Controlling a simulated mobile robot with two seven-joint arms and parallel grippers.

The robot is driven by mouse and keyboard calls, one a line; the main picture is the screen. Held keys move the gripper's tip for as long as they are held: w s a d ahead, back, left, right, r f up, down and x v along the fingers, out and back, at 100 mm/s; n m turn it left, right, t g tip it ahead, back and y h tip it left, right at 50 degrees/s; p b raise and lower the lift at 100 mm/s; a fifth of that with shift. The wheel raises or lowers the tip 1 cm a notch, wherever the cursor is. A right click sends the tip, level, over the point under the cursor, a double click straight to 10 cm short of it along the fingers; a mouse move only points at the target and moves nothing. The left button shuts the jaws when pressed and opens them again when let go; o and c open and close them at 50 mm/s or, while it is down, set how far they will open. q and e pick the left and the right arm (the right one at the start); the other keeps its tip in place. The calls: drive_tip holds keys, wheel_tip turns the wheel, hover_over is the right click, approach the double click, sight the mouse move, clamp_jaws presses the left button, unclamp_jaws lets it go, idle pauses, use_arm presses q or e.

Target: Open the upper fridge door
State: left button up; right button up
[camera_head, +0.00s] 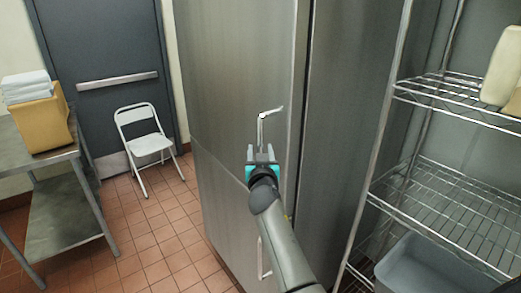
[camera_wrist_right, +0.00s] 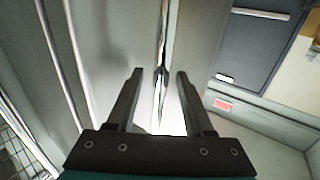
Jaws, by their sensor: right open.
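The upper fridge door (camera_head: 235,70) is a tall steel panel in the middle of the head view. It looks shut. Its slim handle (camera_head: 261,130) stands upright near the door's right edge, with its top bent to the right. My right gripper (camera_head: 262,154) is open at the lower end of this handle. In the right wrist view the right gripper (camera_wrist_right: 160,90) has its two dark fingers spread, with a thin upright strip showing between them. I cannot tell whether the fingers touch the handle. My left gripper is not in view.
The lower fridge door has its own handle (camera_head: 263,258). A wire shelf rack (camera_head: 455,190) with a grey bin (camera_head: 425,265) stands close on the right. A white folding chair (camera_head: 146,145) and a steel table (camera_head: 55,155) are at left. Tiled floor (camera_head: 160,235) is free between.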

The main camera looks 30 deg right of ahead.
clamp_jaws()
idle(1.4)
